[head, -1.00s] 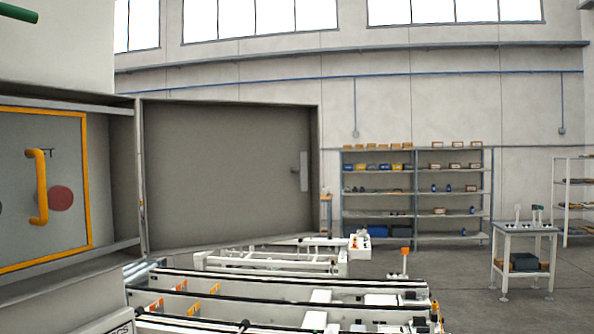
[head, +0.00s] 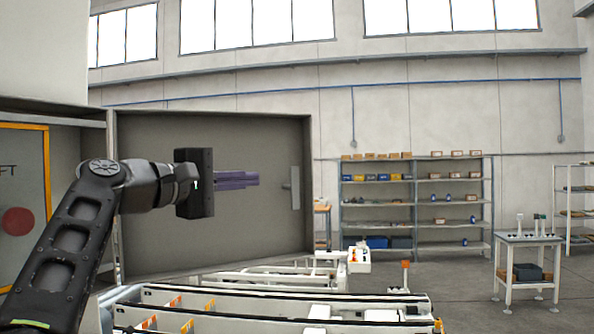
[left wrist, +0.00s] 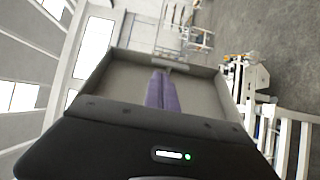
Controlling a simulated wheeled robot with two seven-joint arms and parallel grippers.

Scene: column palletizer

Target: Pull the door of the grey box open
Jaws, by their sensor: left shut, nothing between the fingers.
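The grey box (head: 95,165) is at the left in the head view, with its interior partly visible. Its grey door (head: 240,235) stands swung out to the right from the box, its inner face toward me. A pale latch or handle piece (head: 295,188) is near the door's free edge. My left gripper (head: 257,179) is in front of the inner face, its purple fingers together and empty, pointing toward the free edge. In the left wrist view, the fingers (left wrist: 159,74) lie over the door panel (left wrist: 205,95). Contact with the door cannot be told. My right gripper is not in view.
An orange-framed panel (head: 46,150) with a red disc is inside the box. A white conveyor frame (head: 250,300) runs below the door. Shelves (head: 415,190) stand against the back wall, and a small table (head: 528,240) is on the right. The floor between them is clear.

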